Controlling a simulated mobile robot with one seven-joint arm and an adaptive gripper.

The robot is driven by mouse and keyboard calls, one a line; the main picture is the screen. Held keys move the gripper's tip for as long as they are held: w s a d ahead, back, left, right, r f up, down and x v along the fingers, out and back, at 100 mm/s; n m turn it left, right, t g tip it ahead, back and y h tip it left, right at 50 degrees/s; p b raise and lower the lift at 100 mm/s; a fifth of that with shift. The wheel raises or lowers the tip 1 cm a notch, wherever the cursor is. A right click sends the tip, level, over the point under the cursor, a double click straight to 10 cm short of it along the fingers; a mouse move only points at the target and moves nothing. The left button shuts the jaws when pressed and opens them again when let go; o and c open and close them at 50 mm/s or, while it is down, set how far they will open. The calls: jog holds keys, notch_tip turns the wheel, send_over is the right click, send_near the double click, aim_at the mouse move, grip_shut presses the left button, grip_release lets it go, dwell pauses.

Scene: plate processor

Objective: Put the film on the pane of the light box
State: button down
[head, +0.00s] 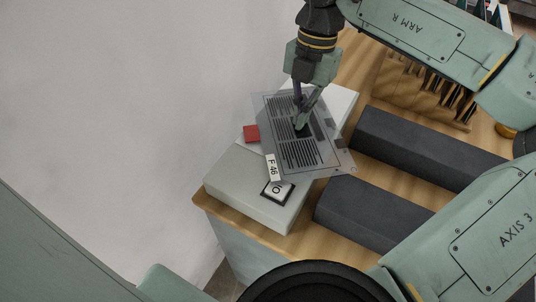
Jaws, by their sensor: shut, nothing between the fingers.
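The film (285,152) is a grey, see-through sheet with dark striped patterns and a white tag reading "F 46". It lies over the light box (238,190), a pale grey box on the wooden table. The film covers most of the white pane (338,99), which shows past its upper right edge. The film sits turned relative to the box, and its right corner reaches past the box's right side. My gripper (302,129) is shut and empty, pointing down over the middle of the film. I cannot tell whether the fingertips touch it or whether the film lies flat.
A wooden rack (415,88) with dark slots stands behind. A white wall is at left.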

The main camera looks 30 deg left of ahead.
jog(key=shift+f, duration=0.15)
jog(key=shift+r+p, duration=0.45)
jog(key=shift+r, duration=0.3)
jog(key=shift+f, duration=0.1)
jog(key=shift+w+b, duration=0.3)
jog(key=shift+b, duration=0.05)
jog(key=w, duration=0.3)
jog(key=w+b, duration=0.1)
jog(key=w, duration=0.7)
jog(key=shift+w+d+b, duration=0.2)
jog(key=shift+d+b, duration=0.05)
jog(key=shift+b, duration=0.15)
